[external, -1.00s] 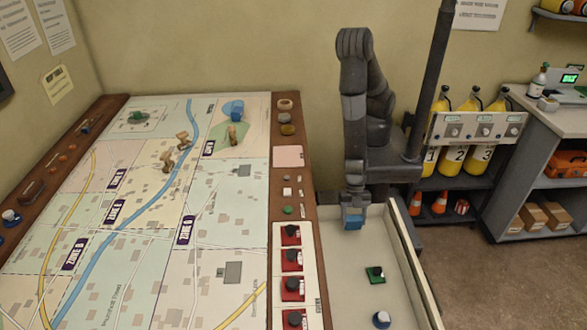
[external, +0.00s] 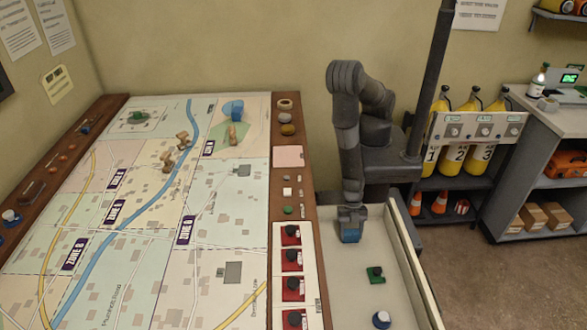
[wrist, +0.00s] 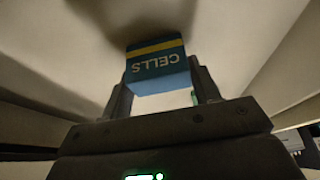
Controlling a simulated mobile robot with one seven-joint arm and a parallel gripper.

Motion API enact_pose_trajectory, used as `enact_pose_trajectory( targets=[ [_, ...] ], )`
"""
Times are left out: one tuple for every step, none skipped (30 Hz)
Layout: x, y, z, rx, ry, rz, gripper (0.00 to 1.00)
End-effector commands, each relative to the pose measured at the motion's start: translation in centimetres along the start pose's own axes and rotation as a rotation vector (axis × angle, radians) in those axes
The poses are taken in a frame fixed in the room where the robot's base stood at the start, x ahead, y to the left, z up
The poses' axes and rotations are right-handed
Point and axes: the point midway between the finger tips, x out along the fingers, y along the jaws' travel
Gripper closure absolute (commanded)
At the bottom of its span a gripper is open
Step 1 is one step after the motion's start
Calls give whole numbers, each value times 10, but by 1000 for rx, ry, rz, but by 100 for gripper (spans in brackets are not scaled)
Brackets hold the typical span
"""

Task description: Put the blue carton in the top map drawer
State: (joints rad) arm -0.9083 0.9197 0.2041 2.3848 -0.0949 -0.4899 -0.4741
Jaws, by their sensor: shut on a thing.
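My gripper (external: 350,212) points down into the open top map drawer (external: 345,290), near its far end. It is shut on the blue carton (external: 350,236). In the wrist view the carton (wrist: 158,68) sits between my two fingers (wrist: 160,92), with a yellow stripe and the word CELLS on it. The drawer's pale floor lies beyond it, with a dark shadow close to the carton. I cannot tell whether the carton touches the floor.
A green piece with a dark top (external: 376,275) and a blue-and-white piece (external: 381,320) are in the drawer's nearer part. The drawer's right wall (external: 412,255) rises beside my gripper. The map table (external: 200,265) with its wooden edge (external: 308,235) borders the left.

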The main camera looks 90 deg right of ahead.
Motion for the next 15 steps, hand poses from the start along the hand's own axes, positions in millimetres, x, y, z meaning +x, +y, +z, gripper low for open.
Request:
enact_pose_trajectory(
  targets=[
    [0,0,0,0,0,0,68],
    [0,0,0,0,0,0,68],
    [0,0,0,0,0,0,68],
    [0,0,0,0,0,0,68],
    [0,0,0,0,0,0,68],
    [1,0,0,0,0,0,68],
    [2,0,1,0,0,0,68],
    [2,0,1,0,0,0,42],
    [2,0,1,0,0,0,39],
    [2,0,0,0,0,0,37],
    [2,0,0,0,0,0,34],
    [2,0,0,0,0,0,31],
    [2,0,1,0,0,0,29],
    [2,0,1,0,0,0,26],
    [2,0,0,0,0,0,23]
  ],
)
